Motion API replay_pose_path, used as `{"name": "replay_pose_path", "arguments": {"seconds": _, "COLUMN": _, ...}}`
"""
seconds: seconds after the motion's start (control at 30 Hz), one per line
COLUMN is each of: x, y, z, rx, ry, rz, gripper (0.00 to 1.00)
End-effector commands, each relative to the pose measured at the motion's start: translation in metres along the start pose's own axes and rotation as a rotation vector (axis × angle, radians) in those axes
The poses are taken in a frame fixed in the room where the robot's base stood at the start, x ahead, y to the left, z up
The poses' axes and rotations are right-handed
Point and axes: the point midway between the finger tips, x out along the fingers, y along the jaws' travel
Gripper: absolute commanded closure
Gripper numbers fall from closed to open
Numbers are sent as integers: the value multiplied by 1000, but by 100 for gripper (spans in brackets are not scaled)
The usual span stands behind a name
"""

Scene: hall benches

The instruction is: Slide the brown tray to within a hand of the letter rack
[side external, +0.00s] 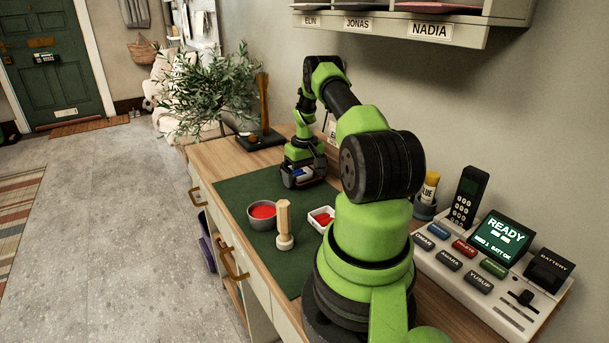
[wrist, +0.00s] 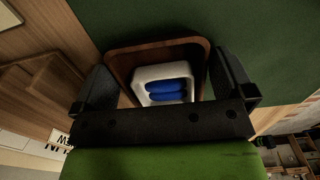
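The brown tray (wrist: 120,62) lies on the green mat between my gripper's fingers in the wrist view. It holds a white dish (wrist: 142,77) with blue rolled or rod-like pieces (wrist: 168,92) in it. My gripper (wrist: 168,78) has its fingers wide apart, one at each side of the tray. Both look close against its walls, but I cannot tell whether they press on it. In the side view my gripper (side external: 301,178) is low at the mat's far end and hides most of the tray. A wooden slotted piece (wrist: 42,82), apparently the letter rack, stands left of the tray in the wrist view.
The green mat (side external: 241,188) also carries a bowl of red stuff (side external: 262,213), a wooden-handled stamp (side external: 284,225) and a white dish with red pieces (side external: 321,219). A black base with a wooden upright (side external: 262,136) and a plant (side external: 215,88) stand farther back.

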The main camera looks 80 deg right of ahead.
Motion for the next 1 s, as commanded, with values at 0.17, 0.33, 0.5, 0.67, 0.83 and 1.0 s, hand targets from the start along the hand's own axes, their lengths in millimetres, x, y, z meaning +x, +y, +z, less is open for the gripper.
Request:
{"name": "replay_pose_path", "arguments": {"seconds": 0.17, "x": -19, "y": 0, "z": -1, "rx": 0, "ry": 4, "rz": 2, "gripper": 0}}
{"name": "replay_pose_path", "arguments": {"seconds": 0.33, "x": -53, "y": 0, "z": -1, "rx": -1, "ry": 5, "rz": 2, "gripper": 0}}
{"name": "replay_pose_path", "arguments": {"seconds": 0.5, "x": -82, "y": 0, "z": 0, "rx": -1, "ry": 3, "rz": 2, "gripper": 0}}
{"name": "replay_pose_path", "arguments": {"seconds": 0.67, "x": -96, "y": 0, "z": 0, "rx": 0, "ry": 2, "rz": 0, "gripper": 0}}
{"name": "replay_pose_path", "arguments": {"seconds": 0.83, "x": -99, "y": 0, "z": 0, "rx": 0, "ry": 0, "rz": 0, "gripper": 0}}
{"name": "replay_pose_path", "arguments": {"seconds": 1.0, "x": -99, "y": 0, "z": 0, "rx": 0, "ry": 0, "rz": 0, "gripper": 0}}
